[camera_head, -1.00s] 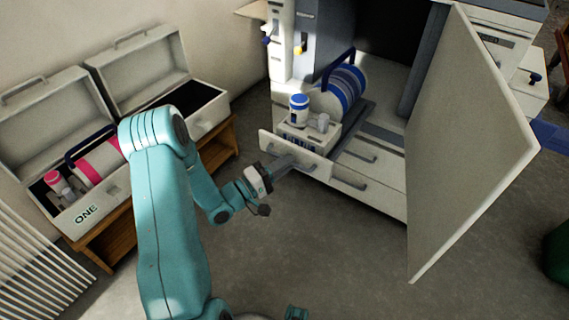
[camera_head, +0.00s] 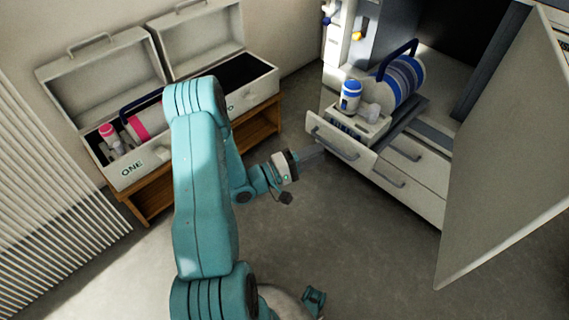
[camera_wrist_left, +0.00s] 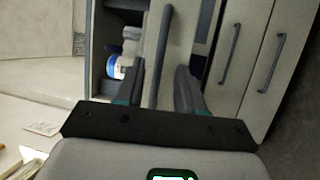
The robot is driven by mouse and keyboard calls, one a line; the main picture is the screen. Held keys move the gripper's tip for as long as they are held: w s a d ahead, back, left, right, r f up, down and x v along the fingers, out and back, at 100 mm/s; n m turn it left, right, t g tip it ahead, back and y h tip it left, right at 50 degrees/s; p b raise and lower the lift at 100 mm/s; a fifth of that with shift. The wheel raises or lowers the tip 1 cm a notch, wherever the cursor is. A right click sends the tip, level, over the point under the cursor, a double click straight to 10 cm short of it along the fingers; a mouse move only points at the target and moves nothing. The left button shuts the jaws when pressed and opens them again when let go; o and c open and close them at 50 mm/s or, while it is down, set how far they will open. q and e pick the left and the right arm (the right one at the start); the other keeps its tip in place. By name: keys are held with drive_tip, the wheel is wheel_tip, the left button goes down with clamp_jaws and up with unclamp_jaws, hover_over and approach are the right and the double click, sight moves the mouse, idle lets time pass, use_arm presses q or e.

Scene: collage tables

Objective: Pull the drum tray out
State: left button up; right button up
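The drum tray (camera_head: 358,160) is a pale drawer-like tray that sticks out from the open cabinet, with a bar handle (camera_head: 334,146) on its front. A white drum with blue bands (camera_head: 403,80) and a blue-capped bottle (camera_head: 350,97) stand on it. My left gripper (camera_head: 318,150) is at the tray front. In the left wrist view my left gripper (camera_wrist_left: 163,85) is open, its two fingers apart on either side of the tray's handle (camera_wrist_left: 164,40). No contact with the handle shows.
The open cabinet door (camera_head: 505,150) stands at the right. Two lower drawers with handles (camera_head: 405,170) sit below the tray. A case marked ONE (camera_head: 130,165) stands open on a wooden stand (camera_head: 155,195) at the left. The floor (camera_head: 350,235) before the tray is clear.

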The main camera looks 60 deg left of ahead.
use_arm(q)
drive_tip(key=p+v, duration=0.2)
drive_tip(key=v, duration=1)
drive_tip(key=shift+s, duration=0.15)
